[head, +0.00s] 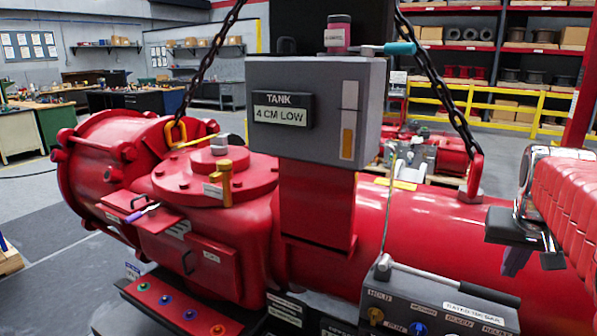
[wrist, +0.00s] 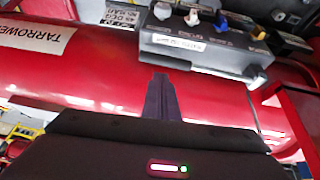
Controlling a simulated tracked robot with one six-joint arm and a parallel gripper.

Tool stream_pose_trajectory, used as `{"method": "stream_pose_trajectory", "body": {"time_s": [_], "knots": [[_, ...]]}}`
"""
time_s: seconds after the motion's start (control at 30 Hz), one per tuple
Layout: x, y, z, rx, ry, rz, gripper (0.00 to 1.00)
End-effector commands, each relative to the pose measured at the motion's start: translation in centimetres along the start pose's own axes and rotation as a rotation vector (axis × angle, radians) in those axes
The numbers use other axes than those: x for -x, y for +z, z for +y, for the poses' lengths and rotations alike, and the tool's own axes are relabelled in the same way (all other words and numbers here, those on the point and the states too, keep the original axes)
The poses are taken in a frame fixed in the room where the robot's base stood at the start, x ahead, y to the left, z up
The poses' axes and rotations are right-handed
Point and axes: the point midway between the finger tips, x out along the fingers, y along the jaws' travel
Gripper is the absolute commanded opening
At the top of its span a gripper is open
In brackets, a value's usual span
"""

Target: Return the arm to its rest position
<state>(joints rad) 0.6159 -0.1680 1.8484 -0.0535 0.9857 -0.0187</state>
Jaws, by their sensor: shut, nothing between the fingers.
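My gripper (head: 515,262) is at the right of the head view, at the end of my red arm, in front of the red actuator cylinder (head: 425,225). In the wrist view its dark fingers (wrist: 162,98) are together with nothing between them. They point over the red cylinder (wrist: 95,85), which fills the middle of that view. I cannot tell how far the fingertips are from its surface, but no contact shows.
A grey control box (head: 440,300) with coloured knobs and a lever stands below left of my gripper; it also shows in the wrist view (wrist: 205,48). A grey tank box (head: 315,135) stands on a red post. Chains (head: 435,75) hang to the cylinder.

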Motion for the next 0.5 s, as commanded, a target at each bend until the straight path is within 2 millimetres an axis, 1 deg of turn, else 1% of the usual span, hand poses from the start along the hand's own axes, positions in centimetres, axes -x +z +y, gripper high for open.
{"method": "stream_pose_trajectory", "body": {"time_s": [0.03, 0.17, 0.3, 0.5], "knots": [[-0.2, 1.4, -0.8, 0.009, -0.010, -0.010, 0.00], [-0.6, 5.5, -3.8, 0.051, -0.046, -0.030, 0.00], [-0.5, 10.2, -7.3, 0.116, -0.091, -0.041, 0.00], [-0.1, 16.9, -11.7, 0.222, -0.159, -0.046, 0.00]]}}
